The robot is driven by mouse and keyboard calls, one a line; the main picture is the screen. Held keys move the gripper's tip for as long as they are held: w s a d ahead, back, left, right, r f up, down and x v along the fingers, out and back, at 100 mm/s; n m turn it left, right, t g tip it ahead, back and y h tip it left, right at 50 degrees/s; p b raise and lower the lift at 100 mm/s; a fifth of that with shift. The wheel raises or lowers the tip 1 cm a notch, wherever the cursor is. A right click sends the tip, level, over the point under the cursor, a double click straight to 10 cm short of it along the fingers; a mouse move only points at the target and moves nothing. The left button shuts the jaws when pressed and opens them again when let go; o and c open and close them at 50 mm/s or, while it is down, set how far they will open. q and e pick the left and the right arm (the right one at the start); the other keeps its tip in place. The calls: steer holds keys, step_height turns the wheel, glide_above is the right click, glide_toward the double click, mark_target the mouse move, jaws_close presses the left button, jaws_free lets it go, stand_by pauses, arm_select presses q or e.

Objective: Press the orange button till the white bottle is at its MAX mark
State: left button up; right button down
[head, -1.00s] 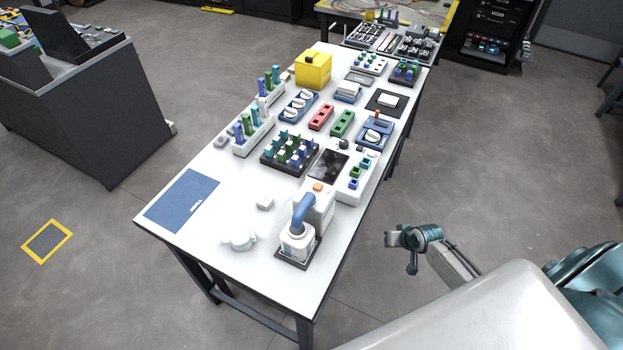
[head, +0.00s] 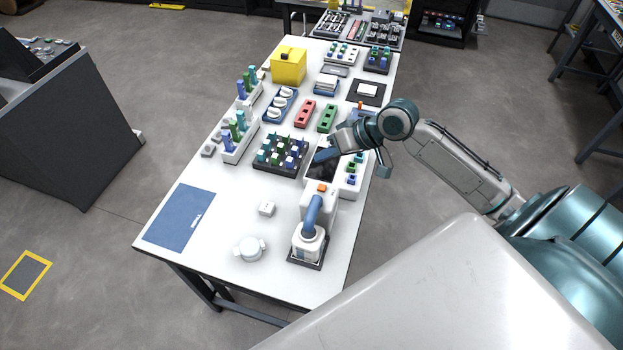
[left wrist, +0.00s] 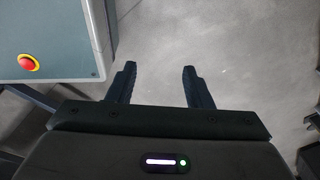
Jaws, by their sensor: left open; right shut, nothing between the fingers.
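The orange button (head: 321,188) sits on top of a white dispenser (head: 319,205) near the table's front right. A blue spout (head: 312,213) curves down from it to the white bottle (head: 309,245), which stands upright on a dark base (head: 321,262). The bottle's level and MAX mark are too small to read. My right gripper (head: 320,158) is shut and empty, over the dark screen behind the dispenser, a little beyond the button and apart from it. My left gripper (left wrist: 158,80) shows only in the left wrist view, open and empty over the floor.
A white round lidded piece (head: 249,248) and a small white block (head: 267,208) lie left of the dispenser. A blue mat (head: 180,218) covers the front left corner. Racks of vials, a dark tray of tubes (head: 281,154) and a yellow box (head: 288,66) stand farther back.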

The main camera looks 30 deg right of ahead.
arm_select(q)
steer(key=s+d, duration=0.3)
arm_select(e)
steer(key=b, duration=0.7)
glide_above(322, 188)
steer(key=d, duration=0.1)
steer(key=f, duration=0.6)
steer(key=shift+s+f, duration=0.3)
steer(key=shift+f, duration=0.05)
arm_select(q)
step_height(322, 188, down, 8)
steer(key=w+b, duration=0.1)
steer(key=shift+a, duration=0.35)
arm_select(e)
steer(key=shift+f, duration=1.1)
arm_select(q)
steer(key=shift+w+a, duration=0.1)
steer(key=shift+w, duration=0.05)
arm_select(e)
steer(key=shift+f, duration=0.4)
